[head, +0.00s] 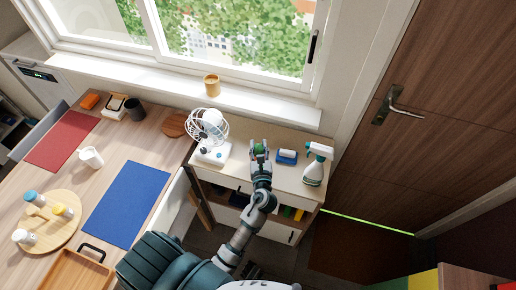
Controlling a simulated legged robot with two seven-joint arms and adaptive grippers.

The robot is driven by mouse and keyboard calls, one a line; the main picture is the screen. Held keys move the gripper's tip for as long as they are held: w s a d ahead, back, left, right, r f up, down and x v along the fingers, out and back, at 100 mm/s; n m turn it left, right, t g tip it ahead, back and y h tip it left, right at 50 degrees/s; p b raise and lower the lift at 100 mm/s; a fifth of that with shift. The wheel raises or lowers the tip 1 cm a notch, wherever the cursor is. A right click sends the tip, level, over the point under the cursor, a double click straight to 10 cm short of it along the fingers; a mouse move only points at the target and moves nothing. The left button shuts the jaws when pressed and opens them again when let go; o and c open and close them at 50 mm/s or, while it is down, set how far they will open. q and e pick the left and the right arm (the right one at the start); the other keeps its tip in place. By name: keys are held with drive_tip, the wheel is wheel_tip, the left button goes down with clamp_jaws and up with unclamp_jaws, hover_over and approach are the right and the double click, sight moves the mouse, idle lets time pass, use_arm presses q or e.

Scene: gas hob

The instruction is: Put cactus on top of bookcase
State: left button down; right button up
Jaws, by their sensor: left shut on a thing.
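A small green thing, likely the cactus (259,148), shows between the fingers of my left gripper (259,152). The gripper is shut on it. Its pot or base is hidden by the fingers. The gripper is over the light wooden top of the low bookcase (282,181) below the window. I cannot tell whether the cactus touches that top. My right gripper is not in view.
On the bookcase top, a white fan (211,148) stands left of the gripper; a blue item (287,156) and a spray bottle (317,165) stand to the right. A dining table (130,151) is at left. A wooden door (455,85) is at right.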

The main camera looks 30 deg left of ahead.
use_arm(q)
drive_tip(key=shift+d+f, duration=0.3)
drive_tip(key=shift+d, duration=0.15)
drive_tip(key=shift+d+r, duration=0.2)
drive_tip(key=shift+d, duration=0.25)
drive_tip(key=shift+a+f, duration=0.15)
drive_tip(key=shift+a, duration=0.15)
drive_tip(key=c, duration=1)
unclamp_jaws()
drive_tip(key=shift+a+f, duration=0.15)
drive_tip(key=shift+a, duration=0.25)
drive_tip(key=shift+o, duration=0.9)
drive_tip(key=shift+a+f, duration=0.1)
drive_tip(key=shift+a, duration=0.3)
drive_tip(key=shift+d+r, duration=0.25)
drive_tip(key=shift+d, duration=0.35)
drive_tip(key=v, duration=0.5)
drive_tip(key=shift+w+d, duration=0.15)
drive_tip(key=shift+d, duration=0.1)
drive_tip(key=v, duration=0.7)
drive_tip(key=shift+a, duration=0.2)
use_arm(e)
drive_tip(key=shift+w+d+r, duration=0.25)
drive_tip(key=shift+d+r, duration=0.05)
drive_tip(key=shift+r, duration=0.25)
